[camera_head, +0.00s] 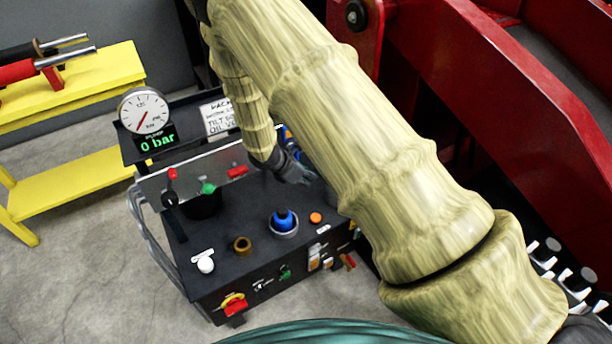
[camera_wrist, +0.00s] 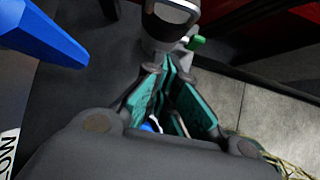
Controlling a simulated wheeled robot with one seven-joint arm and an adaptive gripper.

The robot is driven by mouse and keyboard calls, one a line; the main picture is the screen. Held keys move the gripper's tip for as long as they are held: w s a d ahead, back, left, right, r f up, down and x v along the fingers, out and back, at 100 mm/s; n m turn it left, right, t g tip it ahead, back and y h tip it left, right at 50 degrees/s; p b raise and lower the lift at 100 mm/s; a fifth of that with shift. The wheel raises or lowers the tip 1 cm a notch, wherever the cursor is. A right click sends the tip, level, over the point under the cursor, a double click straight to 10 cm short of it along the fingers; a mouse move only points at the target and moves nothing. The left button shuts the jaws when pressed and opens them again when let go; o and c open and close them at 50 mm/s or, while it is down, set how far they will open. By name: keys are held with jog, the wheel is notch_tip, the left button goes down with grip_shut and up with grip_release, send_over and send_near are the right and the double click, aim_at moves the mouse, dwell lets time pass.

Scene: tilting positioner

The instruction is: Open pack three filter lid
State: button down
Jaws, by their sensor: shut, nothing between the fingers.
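The pack (camera_head: 225,255) is a black-topped box with several fittings on its top and front. No fitting is readably marked as the filter lid. A blue cap in a pale ring (camera_head: 283,222) and a dark round fitting with a green top (camera_head: 205,198) stand on it. My gripper (camera_head: 300,179) is over the rear right part of the top, partly hidden by my arm. In the wrist view my gripper (camera_wrist: 172,65) is shut and empty, its teal-padded fingers meeting at the tips. A dark cylinder with a pale band (camera_wrist: 172,12) is just beyond the tips; contact is unclear.
A gauge (camera_head: 145,110) above a green "0 bar" display and a white sign (camera_head: 217,117) stand behind the pack. A yellow rack (camera_head: 90,85) is at left. Large red machinery (camera_head: 500,90) fills the right. A blue part (camera_wrist: 40,35) is close at the wrist view's left.

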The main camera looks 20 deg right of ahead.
jog(key=d+f+p, duration=0.1)
jog(key=d+f, duration=0.1)
jog(key=d, duration=0.4)
jog(key=shift+w, duration=0.45)
jog(key=shift+r, duration=0.1)
jog(key=shift+d+r+y+p, duration=0.2)
jog(key=shift+r+y+p, duration=0.1)
jog(key=shift+p, duration=0.45)
